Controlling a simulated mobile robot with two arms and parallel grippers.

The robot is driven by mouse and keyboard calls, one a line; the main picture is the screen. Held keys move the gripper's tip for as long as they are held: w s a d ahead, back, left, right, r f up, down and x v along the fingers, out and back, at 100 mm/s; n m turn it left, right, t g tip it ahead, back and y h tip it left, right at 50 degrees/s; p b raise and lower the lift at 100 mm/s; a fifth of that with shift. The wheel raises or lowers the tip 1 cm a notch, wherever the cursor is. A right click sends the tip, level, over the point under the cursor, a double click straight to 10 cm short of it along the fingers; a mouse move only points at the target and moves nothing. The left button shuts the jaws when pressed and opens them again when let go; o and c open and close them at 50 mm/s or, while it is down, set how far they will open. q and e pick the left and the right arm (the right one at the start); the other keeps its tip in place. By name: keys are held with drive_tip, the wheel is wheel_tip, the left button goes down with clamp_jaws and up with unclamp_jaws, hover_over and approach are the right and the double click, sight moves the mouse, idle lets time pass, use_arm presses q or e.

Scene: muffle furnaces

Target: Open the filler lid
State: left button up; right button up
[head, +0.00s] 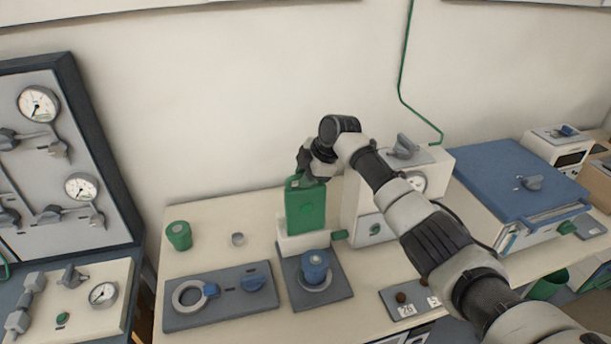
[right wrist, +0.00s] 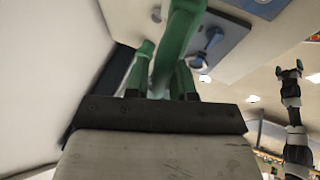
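A grey lid-like plate with a raised handle (head: 405,147) lies flat on top of the white unit (head: 357,205); I cannot tell for sure that it is the filler lid. A green canister (head: 305,210) stands upright at a white block, left of that unit. My right gripper (head: 307,178) is at the canister's top. In the right wrist view its green fingers (right wrist: 163,75) are on either side of a green part of the canister (right wrist: 183,22); whether they clamp it is unclear. My left gripper (right wrist: 291,72) shows small in the right wrist view, away from the canister.
A blue knob (head: 315,264) on a grey plate stands in front of the canister. A blue-topped furnace (head: 515,178) is at right. My right arm crosses the bench's right half.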

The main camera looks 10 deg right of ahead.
drive_tip(key=shift+o, duration=1.4)
drive_tip(key=shift+r, duration=0.1)
drive_tip(key=b+v, duration=0.3)
drive_tip(key=v, duration=0.7)
drive_tip(key=shift+s+r, duration=0.2)
drive_tip(key=shift+r, duration=0.05)
drive_tip(key=shift+d, duration=0.15)
